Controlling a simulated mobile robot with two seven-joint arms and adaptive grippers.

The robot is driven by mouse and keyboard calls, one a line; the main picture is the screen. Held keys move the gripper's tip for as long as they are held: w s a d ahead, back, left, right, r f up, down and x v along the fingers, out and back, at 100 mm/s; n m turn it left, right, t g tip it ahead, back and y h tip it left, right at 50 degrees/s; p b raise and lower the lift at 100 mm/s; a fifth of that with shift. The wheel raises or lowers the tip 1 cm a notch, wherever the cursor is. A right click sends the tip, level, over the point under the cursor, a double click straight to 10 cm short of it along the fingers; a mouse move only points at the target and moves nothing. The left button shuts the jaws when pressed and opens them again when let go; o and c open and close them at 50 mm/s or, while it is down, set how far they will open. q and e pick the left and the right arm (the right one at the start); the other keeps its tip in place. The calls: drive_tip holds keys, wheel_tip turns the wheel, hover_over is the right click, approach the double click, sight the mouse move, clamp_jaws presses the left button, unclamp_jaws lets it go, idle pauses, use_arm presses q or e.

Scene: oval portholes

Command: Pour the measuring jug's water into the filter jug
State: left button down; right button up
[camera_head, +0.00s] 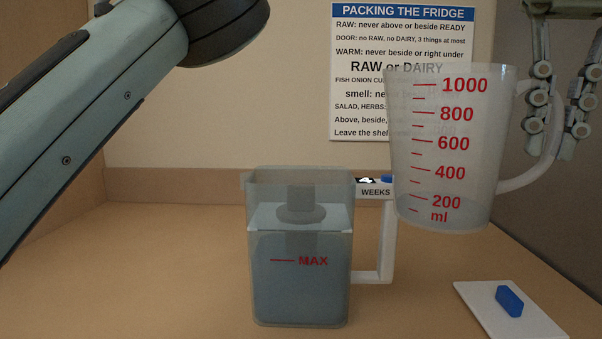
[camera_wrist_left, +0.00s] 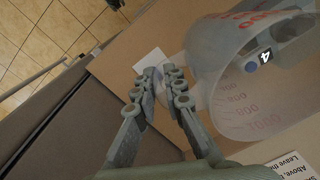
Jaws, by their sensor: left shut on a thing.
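The filter jug (camera_head: 300,290) stands upright on the table, clear grey with a red MAX line and a white handle on its right. Blue-grey water appears to fill its lower part to just above that line, below an insert. The translucent measuring jug (camera_head: 440,150), with red marks up to 1000, is held in the air to the right of it, nearly upright. I cannot make out a water level in it. My left gripper (camera_head: 557,125) is shut on its handle (camera_head: 522,182); the jug also shows in the left wrist view (camera_wrist_left: 225,90).
A white card (camera_head: 480,299) with a blue block (camera_head: 510,301) lies at the front right. A fridge-packing notice (camera_head: 360,100) hangs on the back wall. The table's left side (camera_head: 150,280) is clear.

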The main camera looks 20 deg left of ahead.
use_arm(q)
drive_tip(key=shift+r, duration=3.1)
drive_tip(key=shift+f, duration=0.2)
drive_tip(key=shift+f, duration=0.25)
drive_tip(key=shift+m, duration=0.5)
drive_tip(key=f, duration=0.2)
drive_tip(key=s+f, duration=0.1)
drive_tip(key=f, duration=0.3)
drive_tip(key=shift+s+a+f, duration=0.15)
drive_tip(key=shift+s+f, duration=0.05)
drive_tip(key=shift+s, duration=0.1)
drive_tip(key=s+a+f+m, duration=0.1)
drive_tip(key=s+f+m, duration=0.1)
drive_tip(key=s+f, duration=0.2)
wheel_tip(320, 180, down, 3)
drive_tip(key=shift+s+a+r, duration=0.15)
drive_tip(key=shift+s+a, duration=0.15)
drive_tip(key=shift+s, duration=0.1)
drive_tip(key=shift+r, duration=0.1)
